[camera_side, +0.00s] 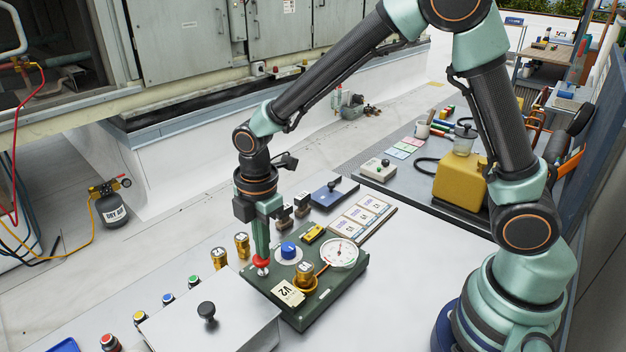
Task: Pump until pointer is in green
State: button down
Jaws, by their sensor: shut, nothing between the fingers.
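A dark green panel (320,306) lies on the grey bench. It carries a round white gauge (341,254) with a pointer too small here to read against any green zone. A red knob (261,263) stands at its left edge. My gripper (261,251) points straight down with its fingers shut, its tips at the top of the red knob. I cannot tell whether they touch it. The panel also has a blue knob (289,250), a brass cylinder (304,276) and a "V2" tag (288,293).
A grey box with a black knob (206,311) stands left of the panel. Brass cylinders (242,245) and coloured-topped pieces (167,298) line the bench's left edge. A yellow container (460,185) stands at right.

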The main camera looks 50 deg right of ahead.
jog(key=shift+f, duration=1.35)
jog(key=shift+s, duration=0.1)
notch_tip(320, 180, up, 14)
jog(key=shift+d+r, duration=0.2)
jog(key=shift+d, duration=0.25)
dwell(1.7)
